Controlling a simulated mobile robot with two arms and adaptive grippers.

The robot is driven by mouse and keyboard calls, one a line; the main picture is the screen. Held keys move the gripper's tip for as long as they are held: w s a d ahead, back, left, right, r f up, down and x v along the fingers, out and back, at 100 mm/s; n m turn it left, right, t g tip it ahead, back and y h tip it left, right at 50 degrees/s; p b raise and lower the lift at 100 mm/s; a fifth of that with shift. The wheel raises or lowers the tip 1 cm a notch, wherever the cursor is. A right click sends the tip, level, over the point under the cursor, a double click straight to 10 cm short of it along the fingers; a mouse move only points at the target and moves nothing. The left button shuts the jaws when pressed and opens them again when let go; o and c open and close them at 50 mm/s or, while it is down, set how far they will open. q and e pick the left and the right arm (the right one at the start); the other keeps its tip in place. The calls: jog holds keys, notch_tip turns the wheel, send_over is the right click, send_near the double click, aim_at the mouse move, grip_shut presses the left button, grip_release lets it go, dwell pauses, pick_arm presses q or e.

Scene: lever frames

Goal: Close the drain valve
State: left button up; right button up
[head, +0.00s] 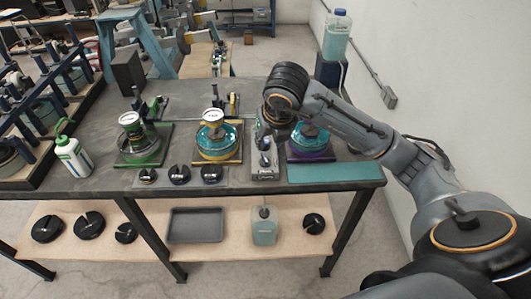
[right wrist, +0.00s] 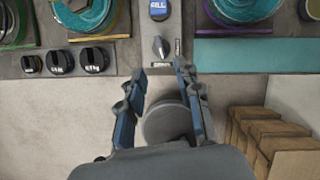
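The valve panel (head: 265,174) is a narrow light grey plate near the bench's front edge, between the yellow-based and purple-based stations. In the right wrist view, a small dark valve knob (right wrist: 160,47) sits on it below a blue FILL label (right wrist: 158,9). Its pointed end faces roughly up the picture. A small label, seemingly DRAIN, lies just below the knob. My right gripper (right wrist: 159,72) is open and empty, with its fingertips just short of the knob, one to each side. In the head view my right gripper (head: 269,132) hangs above the panel. My left gripper is not in view.
Stations with green, yellow and purple bases stand on the bench. Black slotted weights (head: 180,174) lie left of the panel. A teal mat (head: 330,172) lies to its right. A white bottle (head: 73,156) stands left. A lower shelf (head: 100,248) holds more weights, a tray and a jug.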

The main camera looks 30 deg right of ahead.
aim_at(265, 157)
jog(key=p+x, duration=0.2)
jog(key=x, duration=0.8)
jog(key=shift+c, duration=0.2)
grip_shut()
